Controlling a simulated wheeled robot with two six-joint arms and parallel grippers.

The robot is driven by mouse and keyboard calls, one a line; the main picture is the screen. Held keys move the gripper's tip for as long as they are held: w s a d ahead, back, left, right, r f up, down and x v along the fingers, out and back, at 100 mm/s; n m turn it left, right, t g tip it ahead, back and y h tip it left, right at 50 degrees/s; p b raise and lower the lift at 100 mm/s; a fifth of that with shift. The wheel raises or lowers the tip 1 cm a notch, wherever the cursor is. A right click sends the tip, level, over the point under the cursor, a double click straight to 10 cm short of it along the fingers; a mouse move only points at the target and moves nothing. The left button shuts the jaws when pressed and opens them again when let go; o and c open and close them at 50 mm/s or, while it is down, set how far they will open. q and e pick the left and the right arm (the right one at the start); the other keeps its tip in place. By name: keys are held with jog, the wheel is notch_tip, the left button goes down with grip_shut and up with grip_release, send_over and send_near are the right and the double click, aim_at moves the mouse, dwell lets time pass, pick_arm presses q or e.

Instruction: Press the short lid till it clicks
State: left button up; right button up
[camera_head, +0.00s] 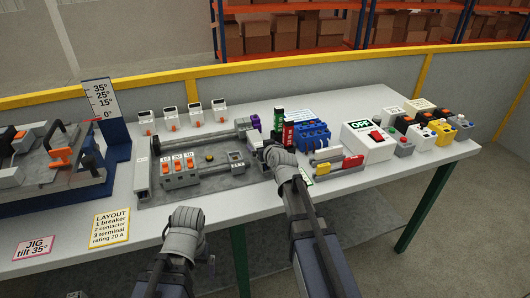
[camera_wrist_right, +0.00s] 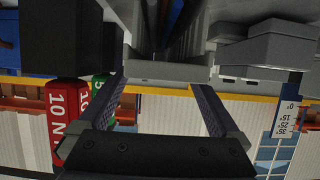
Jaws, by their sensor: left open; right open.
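My right gripper (camera_head: 272,151) is over the right edge of the grey mounting plate (camera_head: 210,192), beside the short grey duct (camera_head: 255,138) there. The gripper hides part of that duct, and I cannot tell its lid from its body or whether they touch. In the right wrist view the right gripper (camera_wrist_right: 162,108) has its fingers spread, with nothing seen held between them. Grey duct-like pieces (camera_wrist_right: 265,48) lie at the top of that view. My left gripper (camera_head: 187,218) is open and empty in front of the table's front edge.
Orange-switch breakers (camera_head: 180,170) sit on the plate. Red (camera_head: 289,134) and green torque drivers stand right of it, near a blue block (camera_head: 312,133) and a control box (camera_head: 367,140). A tilted jig (camera_head: 60,165) stands left.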

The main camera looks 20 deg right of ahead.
jog(key=shift+x, duration=0.9)
grip_shut()
dwell(0.6)
jog(key=shift+s+f+b, duration=0.1)
jog(key=shift+f+b, duration=0.2)
jog(key=shift+b, duration=0.15)
dwell(0.3)
grip_release()
jog(key=shift+r, duration=0.1)
